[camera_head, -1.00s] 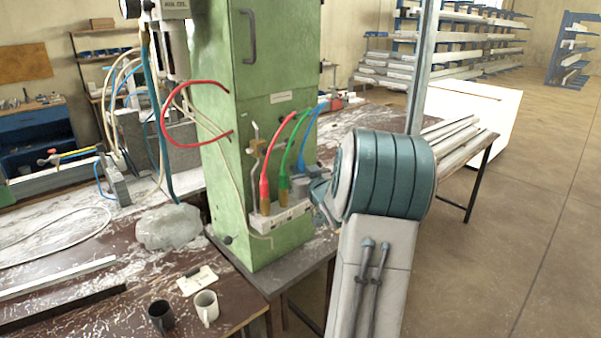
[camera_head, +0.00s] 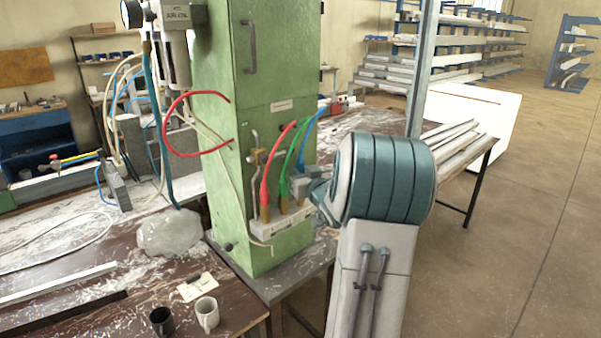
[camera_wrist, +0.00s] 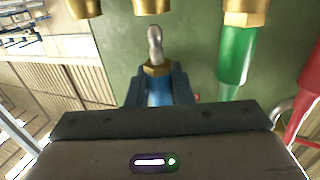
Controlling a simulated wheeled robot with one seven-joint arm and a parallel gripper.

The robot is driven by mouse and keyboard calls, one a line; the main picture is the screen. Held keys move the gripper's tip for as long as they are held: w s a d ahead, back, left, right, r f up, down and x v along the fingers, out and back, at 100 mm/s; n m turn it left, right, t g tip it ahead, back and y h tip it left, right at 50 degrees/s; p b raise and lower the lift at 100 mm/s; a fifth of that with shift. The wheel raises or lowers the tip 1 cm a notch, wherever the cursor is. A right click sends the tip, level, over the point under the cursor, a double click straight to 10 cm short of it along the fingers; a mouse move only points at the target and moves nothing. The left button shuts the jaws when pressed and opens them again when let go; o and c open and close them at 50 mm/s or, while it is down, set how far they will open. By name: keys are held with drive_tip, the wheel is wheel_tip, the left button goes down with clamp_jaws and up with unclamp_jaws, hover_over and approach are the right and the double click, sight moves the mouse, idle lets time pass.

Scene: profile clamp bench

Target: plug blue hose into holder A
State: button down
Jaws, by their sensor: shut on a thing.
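My gripper (camera_wrist: 156,92) is shut on the blue hose (camera_wrist: 158,98), just below its brass nut. The hose's steel plug tip (camera_wrist: 155,42) points at a brass holder (camera_wrist: 152,5) at the top of the wrist view. A gap shows between tip and holder. Another brass holder (camera_wrist: 85,8) is to the left. The green hose (camera_wrist: 236,62) sits in a brass holder (camera_wrist: 246,12) to the right. I can read no holder letters. In the head view the blue hose (camera_head: 312,124) arches down to my gripper, which my arm mostly hides, beside the holder block (camera_head: 268,232).
The red hose (camera_head: 266,185) stands in the block at the left, close to the green one. The green cabinet (camera_head: 225,190) rises right behind the holders. A thin pale hose (camera_head: 243,205) hangs down its front. Two mugs (camera_head: 207,312) stand on the bench at the left.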

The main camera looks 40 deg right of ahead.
drive_tip(key=shift+s, duration=0.1)
drive_tip(key=s, duration=0.7)
drive_tip(key=shift+s+d, duration=0.3)
drive_tip(key=shift+s, duration=0.05)
idle(0.9)
drive_tip(key=shift+d, duration=0.15)
drive_tip(key=w+d+p, duration=0.1)
drive_tip(key=d+p, duration=0.2)
drive_tip(key=d, duration=1)
drive_tip(key=shift+f, duration=0.3)
idle(1.0)
drive_tip(key=shift+w+d, duration=0.1)
drive_tip(key=shift+w, duration=0.05)
drive_tip(key=shift+w+a, duration=0.2)
drive_tip(key=shift+w, duration=2.2)
drive_tip(key=shift+w+a, duration=0.15)
drive_tip(key=shift+w, duration=2.2)
drive_tip(key=shift+w+a, duration=0.2)
drive_tip(key=shift+w, duration=2.2)
